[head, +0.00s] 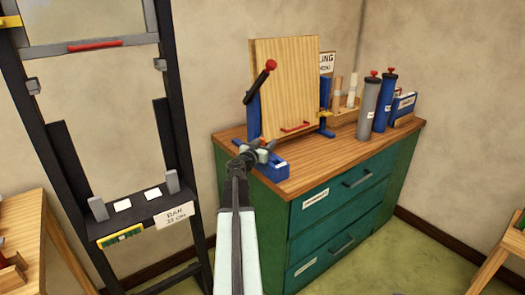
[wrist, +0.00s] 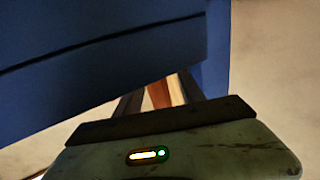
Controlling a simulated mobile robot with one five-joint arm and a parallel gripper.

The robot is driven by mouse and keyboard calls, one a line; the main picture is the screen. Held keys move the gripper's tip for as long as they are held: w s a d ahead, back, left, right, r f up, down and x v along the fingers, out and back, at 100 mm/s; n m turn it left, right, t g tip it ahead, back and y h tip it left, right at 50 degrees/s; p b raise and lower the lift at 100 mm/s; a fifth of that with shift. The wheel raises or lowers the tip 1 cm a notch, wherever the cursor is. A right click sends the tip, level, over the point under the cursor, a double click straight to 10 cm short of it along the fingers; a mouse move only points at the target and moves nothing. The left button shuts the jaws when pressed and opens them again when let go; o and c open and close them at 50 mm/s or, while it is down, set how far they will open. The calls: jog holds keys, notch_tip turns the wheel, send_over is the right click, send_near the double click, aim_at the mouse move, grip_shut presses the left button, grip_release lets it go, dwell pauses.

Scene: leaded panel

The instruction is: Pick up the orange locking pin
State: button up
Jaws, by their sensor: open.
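I cannot make out an orange locking pin for certain in either view. My gripper (head: 258,150) is at the front left of the cabinet top, in front of the blue clamp base (head: 274,171). It is open.
A wooden board (head: 284,85) stands upright, with a red-knobbed black lever (head: 260,82) beside it. A grey cylinder (head: 367,108) and a blue cylinder (head: 384,105) stand at right. The green cabinet (head: 340,220) has drawers. A dark frame (head: 180,130) stands at left.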

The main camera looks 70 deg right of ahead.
grip_shut()
jog(key=shift+r, duration=0.1)
